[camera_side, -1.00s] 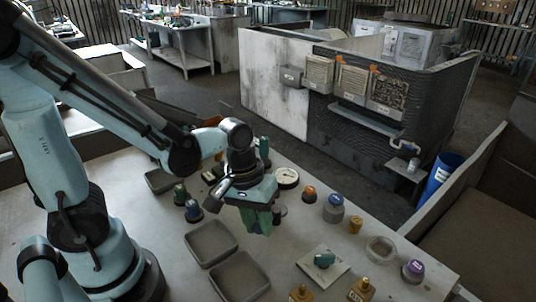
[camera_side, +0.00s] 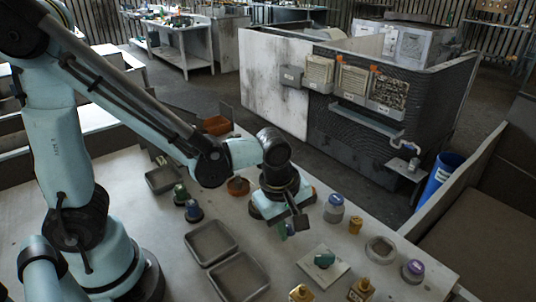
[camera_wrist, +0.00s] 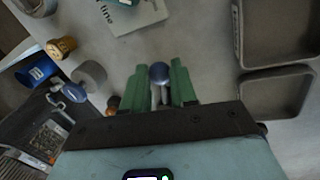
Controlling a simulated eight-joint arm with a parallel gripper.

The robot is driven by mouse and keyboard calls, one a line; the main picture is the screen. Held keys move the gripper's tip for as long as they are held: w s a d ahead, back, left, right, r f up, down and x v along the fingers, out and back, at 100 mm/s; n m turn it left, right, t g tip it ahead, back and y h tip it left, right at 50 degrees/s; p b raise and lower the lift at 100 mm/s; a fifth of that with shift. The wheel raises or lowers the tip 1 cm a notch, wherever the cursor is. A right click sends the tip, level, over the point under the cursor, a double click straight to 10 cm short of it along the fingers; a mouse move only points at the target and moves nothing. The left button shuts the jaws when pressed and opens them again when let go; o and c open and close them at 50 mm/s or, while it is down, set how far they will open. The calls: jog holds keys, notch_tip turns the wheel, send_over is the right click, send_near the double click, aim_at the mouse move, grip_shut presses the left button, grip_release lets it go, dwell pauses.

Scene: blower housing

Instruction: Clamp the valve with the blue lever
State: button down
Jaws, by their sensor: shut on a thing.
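In the side view my gripper (camera_side: 284,230) is above the table, left of the pale plate (camera_side: 312,272), and mostly hides the held part. I cannot tell whether the blue top is the valve's lever. A teal lever piece (camera_side: 324,260) lies on the plate. A grey cylinder with a blue-violet cap (camera_side: 335,207) stands right of my gripper.
Two grey trays (camera_side: 190,240) lie left of my gripper, with another tray (camera_side: 150,181) farther back. A brown-gold part (camera_side: 355,225), a grey ring (camera_side: 368,247), a purple-topped part (camera_side: 413,270) and brass parts (camera_side: 360,290) crowd the right and front.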

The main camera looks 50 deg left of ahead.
jog(key=shift+w+d+n, duration=0.1)
jog(key=shift+w+n, duration=0.55)
jog(key=shift+n, duration=0.45)
jog(key=shift+w+y, duration=0.15)
jog(key=shift+y, duration=0.15)
jog(key=c, duration=0.9)
grip_release()
notch_tip(320, 180, up, 12)
jog(key=s, duration=0.2)
jog(key=shift+s, duration=0.2)
